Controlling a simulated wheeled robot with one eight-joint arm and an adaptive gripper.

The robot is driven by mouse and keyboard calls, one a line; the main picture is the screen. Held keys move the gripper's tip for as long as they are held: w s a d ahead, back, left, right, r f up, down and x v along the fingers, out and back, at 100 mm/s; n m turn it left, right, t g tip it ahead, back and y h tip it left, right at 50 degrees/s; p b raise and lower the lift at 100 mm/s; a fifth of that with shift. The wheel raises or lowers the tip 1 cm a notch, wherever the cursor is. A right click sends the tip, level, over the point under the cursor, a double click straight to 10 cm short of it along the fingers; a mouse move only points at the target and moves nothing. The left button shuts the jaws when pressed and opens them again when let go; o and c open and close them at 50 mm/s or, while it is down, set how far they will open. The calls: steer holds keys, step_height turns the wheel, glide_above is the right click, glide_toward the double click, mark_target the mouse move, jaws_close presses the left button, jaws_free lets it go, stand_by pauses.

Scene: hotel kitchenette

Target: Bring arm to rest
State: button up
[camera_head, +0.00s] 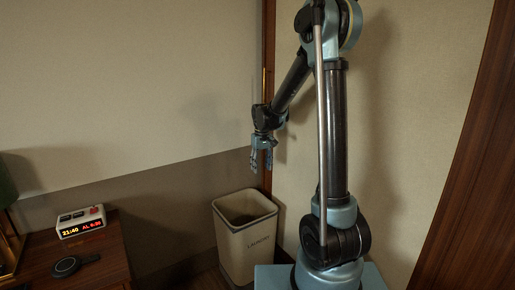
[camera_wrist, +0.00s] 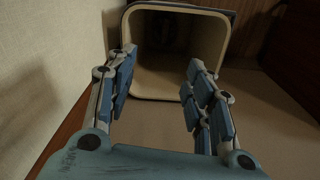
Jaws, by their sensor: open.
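My gripper (camera_head: 262,160) hangs at the end of my bent arm, pointing down, in the middle of the head view. It is above the laundry bin and a little toward the bin's right side in that picture. In the wrist view my gripper (camera_wrist: 160,88) shows its two blue-padded fingers spread wide apart, with nothing between them. The open mouth of the bin lies beyond the fingertips there.
A cream laundry bin (camera_head: 247,243) stands on the floor against the wall; its mouth (camera_wrist: 180,93) fills the upper wrist view. At left, a wooden cabinet top (camera_head: 100,252) holds an alarm clock (camera_head: 81,222) and a dark round object (camera_head: 67,266). A wooden post (camera_head: 268,60) runs behind my arm.

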steer(key=s+d+r+m, duration=0.1)
steer(key=s+d+r, duration=0.2)
steer(key=s+d, duration=0.4)
steer(key=s+d+r+m, duration=0.1)
steer(key=s+d+r, duration=0.3)
steer(key=s, duration=0.6)
steer(key=s+d+f+m+t, duration=0.1)
steer(key=s+d+f, duration=0.2)
steer(key=s, duration=0.5)
steer(key=s+d+f+m, duration=0.1)
steer(key=s+d+f, duration=0.2)
steer(key=s, duration=0.6)
steer(key=shift+s+d+f+m+t, duration=0.15)
steer(key=shift+s+f+m+t, duration=0.2)
steer(key=shift+f, duration=0.25)
